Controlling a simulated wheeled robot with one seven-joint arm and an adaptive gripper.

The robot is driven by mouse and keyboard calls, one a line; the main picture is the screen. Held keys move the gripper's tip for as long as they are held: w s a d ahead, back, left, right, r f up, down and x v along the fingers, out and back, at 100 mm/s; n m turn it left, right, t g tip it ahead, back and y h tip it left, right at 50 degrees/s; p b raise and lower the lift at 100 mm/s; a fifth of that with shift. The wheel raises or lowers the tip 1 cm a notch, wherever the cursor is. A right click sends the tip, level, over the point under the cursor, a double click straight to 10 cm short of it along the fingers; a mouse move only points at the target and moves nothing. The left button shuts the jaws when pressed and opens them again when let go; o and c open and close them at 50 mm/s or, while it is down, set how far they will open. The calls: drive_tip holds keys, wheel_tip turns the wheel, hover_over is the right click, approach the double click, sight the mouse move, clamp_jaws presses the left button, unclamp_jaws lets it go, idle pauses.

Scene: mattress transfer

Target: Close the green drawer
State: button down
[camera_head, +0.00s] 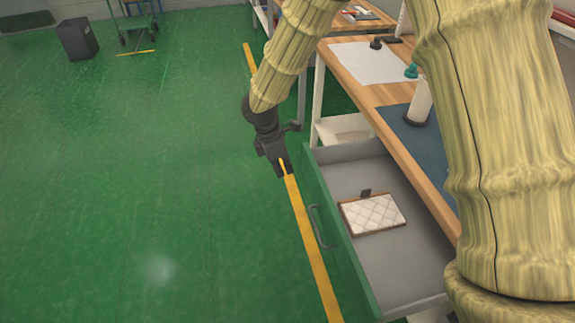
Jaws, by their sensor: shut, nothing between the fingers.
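The green drawer (340,245) stands open under a wooden workbench, with its green front facing left and a grey inside. A grey bar handle (318,227) is on its front. A small white quilted mattress (375,214) with a brown frame lies inside the drawer. My gripper (285,170) is dark, shut and empty. In the picture it is just left of the drawer's far front corner, over the yellow floor line. I cannot tell whether it touches the drawer front.
The workbench (352,78) carries a white sheet, a blue mat (408,132), a white roll (419,103) and small teal and black items. A dark bin (77,39) and a cart (136,22) stand far left. The green floor (130,190) left of the drawer is clear.

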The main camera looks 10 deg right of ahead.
drive_tip(key=d+f+p, duration=0.2)
drive_tip(key=d+f, duration=0.3)
drive_tip(key=f, duration=0.3)
drive_tip(key=shift+d, duration=0.4)
drive_tip(key=shift+s, duration=0.1)
drive_tip(key=shift+f, duration=0.1)
drive_tip(key=shift+d, duration=0.1)
drive_tip(key=p, duration=0.6)
hover_over(377, 183)
